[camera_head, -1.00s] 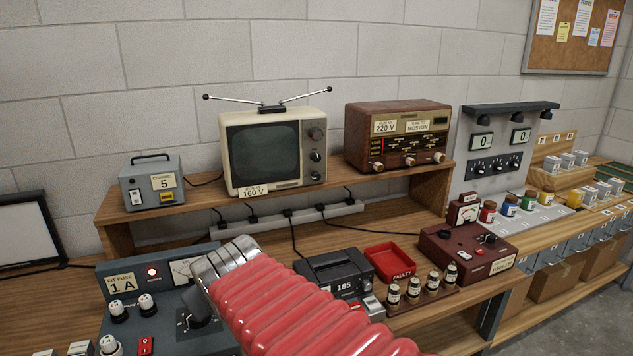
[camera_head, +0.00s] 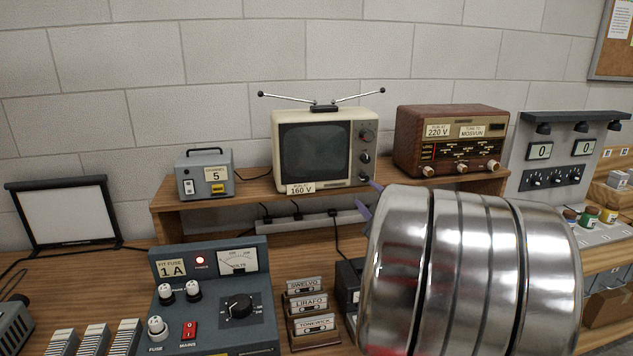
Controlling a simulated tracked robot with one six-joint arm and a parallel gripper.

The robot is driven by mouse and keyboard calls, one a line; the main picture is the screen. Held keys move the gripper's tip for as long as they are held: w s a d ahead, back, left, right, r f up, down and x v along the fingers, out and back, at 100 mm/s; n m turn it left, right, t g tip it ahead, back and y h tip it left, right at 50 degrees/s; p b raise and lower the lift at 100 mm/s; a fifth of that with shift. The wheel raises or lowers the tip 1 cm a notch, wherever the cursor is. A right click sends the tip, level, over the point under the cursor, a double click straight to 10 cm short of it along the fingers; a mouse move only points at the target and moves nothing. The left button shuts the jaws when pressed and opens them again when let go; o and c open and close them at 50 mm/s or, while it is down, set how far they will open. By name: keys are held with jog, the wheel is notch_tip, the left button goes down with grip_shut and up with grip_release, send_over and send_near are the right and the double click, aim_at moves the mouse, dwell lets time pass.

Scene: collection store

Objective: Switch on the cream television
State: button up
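The cream television (camera_head: 324,150) stands on the wooden shelf with its two aerials spread. Its screen is dark grey with no picture. Dark knobs (camera_head: 366,135) run down the right side of its front. A label at its foot reads 160 V. My gripper (camera_head: 367,200) is mostly hidden behind my large shiny metal arm link. Only small purple parts of it show, just below and right of the television's lower right corner. Whether they touch the set or are open or shut is not clear.
A grey channel box (camera_head: 205,174) stands left of the television, a brown radio (camera_head: 451,142) right. Below are a fuse panel (camera_head: 212,300) with a lit red lamp, labelled cassettes (camera_head: 309,305) and a power strip. My arm hides the bench at lower right.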

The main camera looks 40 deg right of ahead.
aim_at(364, 180)
jog(key=shift+n+t+y, duration=0.3)
jog(key=shift+n+t, duration=0.4)
jog(key=shift+n, duration=0.1)
jog(key=s+d, duration=0.2)
jog(key=s+d+f, duration=0.1)
jog(key=s+d, duration=0.1)
jog(key=shift+f, duration=0.2)
jog(key=shift+w+d, duration=0.1)
jog(key=x, duration=1.3)
jog(key=shift+w+d, duration=0.2)
jog(key=shift+w, duration=0.05)
grip_shut()
jog(key=shift+a, duration=0.15)
